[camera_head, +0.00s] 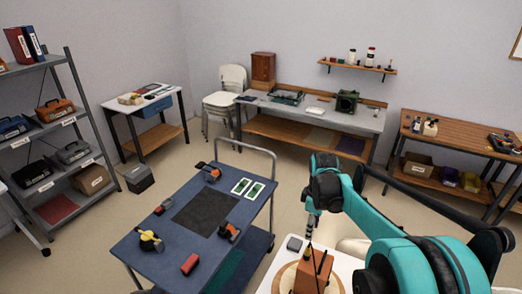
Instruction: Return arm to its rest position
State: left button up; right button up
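My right arm, teal and black, reaches in from the lower right and bends down at its far end. My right gripper (311,226) points down above the far part of a white table (341,262). It is small and dark here, and I cannot tell whether its fingers are open or shut. An orange-brown block-shaped thing (313,272) with thin dark upright rods stands on a round wooden board (286,279) on that table, just below the gripper in the picture. My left gripper is not in view.
A blue cart (146,221) with tools, a black mat (206,212) and two green boards stands left. A workbench (366,120), wooden table (466,142) and shelf rack (76,131) line the room. Floor shows between them.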

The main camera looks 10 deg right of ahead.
pick_arm(q)
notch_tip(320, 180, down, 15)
jog(key=b, duration=1.5)
pick_arm(e)
jog(key=s+a+f+m+t, duration=0.3)
jog(key=s+a+f+m, duration=0.1)
jog(key=s, duration=0.5)
jog(key=s+a+f+m+t, duration=0.4)
jog(key=s+f+m, duration=0.2)
jog(key=s+f, duration=0.2)
jog(key=shift+s+a+m, duration=0.15)
jog(key=shift+s+m, duration=0.15)
jog(key=shift+s, duration=0.55)
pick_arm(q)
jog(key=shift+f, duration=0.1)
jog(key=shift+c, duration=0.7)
pick_arm(e)
jog(key=shift+f, duration=0.1)
jog(key=shift+c, duration=0.7)
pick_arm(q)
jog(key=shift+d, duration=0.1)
